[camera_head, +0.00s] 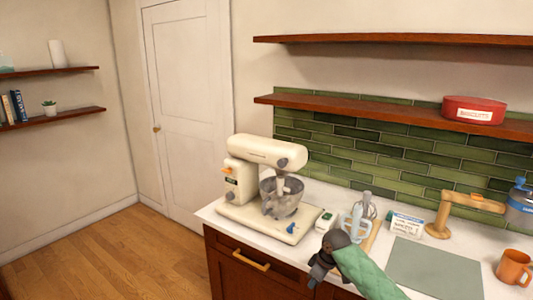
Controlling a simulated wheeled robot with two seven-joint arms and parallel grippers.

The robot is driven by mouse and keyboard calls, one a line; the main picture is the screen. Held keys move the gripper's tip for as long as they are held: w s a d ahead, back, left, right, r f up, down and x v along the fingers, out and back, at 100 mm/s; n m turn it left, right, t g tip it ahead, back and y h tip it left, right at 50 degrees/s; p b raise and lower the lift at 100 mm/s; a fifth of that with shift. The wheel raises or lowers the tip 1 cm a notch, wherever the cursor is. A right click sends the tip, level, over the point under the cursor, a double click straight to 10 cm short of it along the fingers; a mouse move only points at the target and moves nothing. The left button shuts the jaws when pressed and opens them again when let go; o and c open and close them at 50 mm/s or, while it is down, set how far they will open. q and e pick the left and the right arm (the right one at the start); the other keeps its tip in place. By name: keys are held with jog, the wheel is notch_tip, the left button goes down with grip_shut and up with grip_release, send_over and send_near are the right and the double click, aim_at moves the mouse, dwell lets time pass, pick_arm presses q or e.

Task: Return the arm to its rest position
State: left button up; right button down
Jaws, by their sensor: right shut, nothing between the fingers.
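My right gripper (315,275) is dark grey at the end of a green-sleeved arm that comes in from the bottom right. It is shut and empty, in front of the counter's front edge and pointing down and left. Part of it is hidden behind the arm. My left gripper is not in view.
A cream stand mixer (262,185) with a metal bowl stands at the counter's left end. The wooden floor (110,262) at left is clear.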

jog(key=s+a+f+m, duration=0.1)
jog(key=s+f, duration=0.2)
jog(key=s, duration=0.5)
jog(key=s+a+f+m+t, duration=0.1)
jog(key=s+f, duration=0.2)
jog(key=s, duration=0.4)
jog(key=s+a+f+m, duration=0.15)
jog(key=s+f, duration=0.25)
jog(key=s, duration=0.4)
jog(key=s+d+r+m+t+h, duration=0.1)
jog(key=s+d+m, duration=0.3)
jog(key=s, duration=0.7)
jog(key=s+d+r+m+h, duration=0.15)
jog(key=s+d, duration=0.35)
jog(key=s, duration=0.6)
notch_tip(320, 180, down, 25)
jog(key=w+a+g+b, duration=0.1)
jog(key=w+a, duration=0.1)
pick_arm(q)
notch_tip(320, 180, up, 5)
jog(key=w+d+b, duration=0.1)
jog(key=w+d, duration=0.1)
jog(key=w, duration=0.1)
pick_arm(e)
jog(key=s+f, duration=0.4)
jog(key=f, duration=0.9)
jog(key=s+f, duration=0.4)
jog(key=f, duration=0.8)
jog(key=shift+f+g, duration=0.4)
jog(key=shift+s+d, duration=0.1)
